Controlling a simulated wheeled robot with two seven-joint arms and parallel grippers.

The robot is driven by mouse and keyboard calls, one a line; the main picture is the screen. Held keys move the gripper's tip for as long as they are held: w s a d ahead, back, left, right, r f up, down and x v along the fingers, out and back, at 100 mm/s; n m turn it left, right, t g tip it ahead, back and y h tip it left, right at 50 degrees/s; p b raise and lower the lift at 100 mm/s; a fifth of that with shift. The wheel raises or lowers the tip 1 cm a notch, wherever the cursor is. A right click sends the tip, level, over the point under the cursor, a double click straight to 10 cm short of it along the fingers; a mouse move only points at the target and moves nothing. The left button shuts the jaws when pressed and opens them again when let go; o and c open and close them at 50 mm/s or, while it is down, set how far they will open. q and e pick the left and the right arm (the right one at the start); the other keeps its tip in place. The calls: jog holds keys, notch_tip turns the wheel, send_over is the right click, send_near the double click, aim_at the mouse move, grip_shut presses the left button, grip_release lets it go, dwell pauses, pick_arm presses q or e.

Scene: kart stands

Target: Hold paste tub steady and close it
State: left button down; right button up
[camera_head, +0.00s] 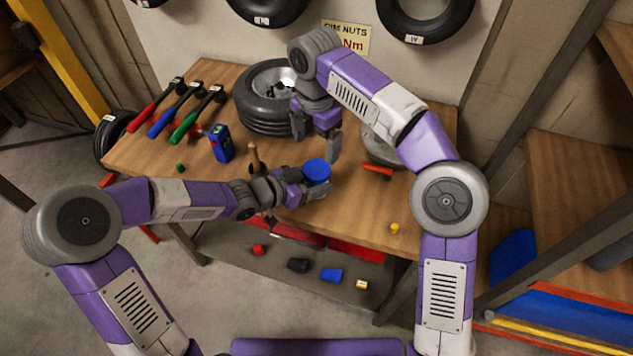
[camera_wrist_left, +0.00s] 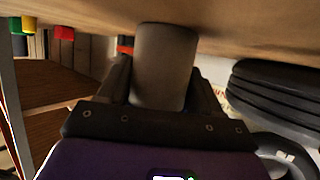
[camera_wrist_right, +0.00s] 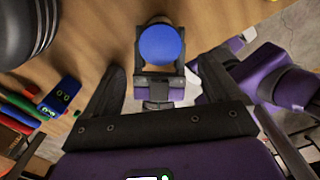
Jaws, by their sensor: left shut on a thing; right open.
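The paste tub is a small grey cylinder standing on the workbench, seen side-on in the left wrist view (camera_wrist_left: 163,65). My left gripper (camera_head: 312,186) is shut around its body from the side. The blue lid (camera_head: 316,169) covers the tub's top and shows as a round disc in the right wrist view (camera_wrist_right: 161,45). I cannot tell whether it is fully tightened. My right gripper (camera_head: 318,140) is open and empty, pointing down just behind and above the tub. Its fingers (camera_wrist_right: 160,70) are apart, with the lid beyond them and not between them.
The wooden workbench (camera_head: 350,215) also holds a wheel (camera_head: 265,112) behind the tub, a blue device (camera_head: 221,143), several coloured-handled tools at left, a wooden handle (camera_head: 253,157) near my left wrist, a metal disc (camera_head: 378,152), a red-handled item (camera_head: 378,171) and a yellow knob (camera_head: 395,228).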

aim_at(317, 169)
jog(key=shift+r, duration=0.2)
jog(key=shift+f, duration=4)
jog(key=c, duration=1.1)
jog(key=shift+m, duration=1.5)
